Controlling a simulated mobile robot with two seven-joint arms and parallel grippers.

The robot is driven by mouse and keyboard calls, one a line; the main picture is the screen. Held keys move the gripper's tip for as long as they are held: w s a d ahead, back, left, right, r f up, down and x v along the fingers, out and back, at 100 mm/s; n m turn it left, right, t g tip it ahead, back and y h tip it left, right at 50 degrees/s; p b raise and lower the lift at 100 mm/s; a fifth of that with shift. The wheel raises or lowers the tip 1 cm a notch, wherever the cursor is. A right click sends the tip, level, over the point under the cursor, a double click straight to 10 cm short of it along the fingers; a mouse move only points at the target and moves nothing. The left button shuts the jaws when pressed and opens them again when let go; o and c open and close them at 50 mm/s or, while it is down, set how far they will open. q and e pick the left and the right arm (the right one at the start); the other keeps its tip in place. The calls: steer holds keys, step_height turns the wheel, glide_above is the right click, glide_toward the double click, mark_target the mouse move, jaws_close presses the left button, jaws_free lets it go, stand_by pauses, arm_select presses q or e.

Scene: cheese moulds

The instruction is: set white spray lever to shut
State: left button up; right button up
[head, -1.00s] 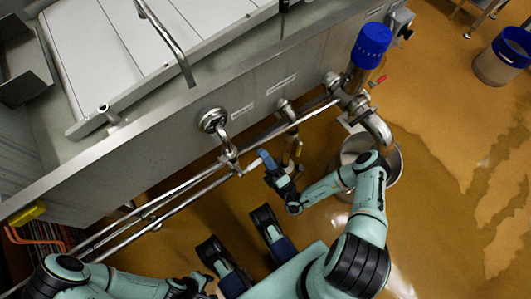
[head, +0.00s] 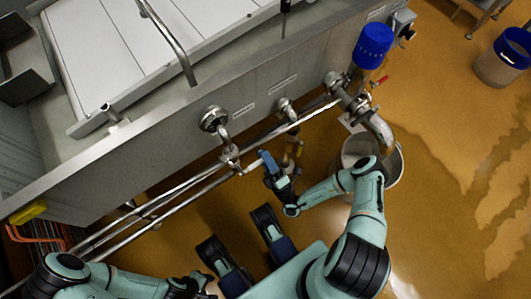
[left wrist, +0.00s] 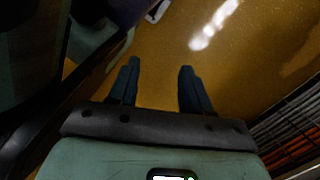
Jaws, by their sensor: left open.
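The white spray lever (head: 253,168) is a short pale handle on the steel pipework along the front of the vat, just right of a pipe joint. My right gripper (head: 266,160) is at the lever's right end, with a blue finger close against it. I cannot tell whether it touches or grips the lever, as the fingers overlap in this view. My left gripper (head: 207,289) is low in the head view, far from the lever. In the left wrist view its two dark fingers (left wrist: 158,88) are wide apart with only floor between them.
Steel pipes (head: 160,209) run along the vat wall (head: 150,150). A blue-capped valve (head: 372,45) and a red handle (head: 380,80) are further right. A steel bucket (head: 394,165) stands behind my right arm. A blue-rimmed bin (head: 497,68) stands at far right on the wet floor.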

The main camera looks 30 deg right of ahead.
steer(key=shift+s, duration=0.1)
arm_select(q)
steer(key=shift+w+d+r+t+p, duration=0.15)
steer(key=shift+w+r+p, duration=0.15)
steer(key=shift+w, duration=0.3)
steer(key=shift+w+a+r+t+p, duration=0.1)
steer(key=shift+w+r+t+p, duration=0.15)
steer(key=shift+w, duration=0.3)
arm_select(e)
steer(key=v, duration=1.3)
steer(key=shift+s, duration=0.1)
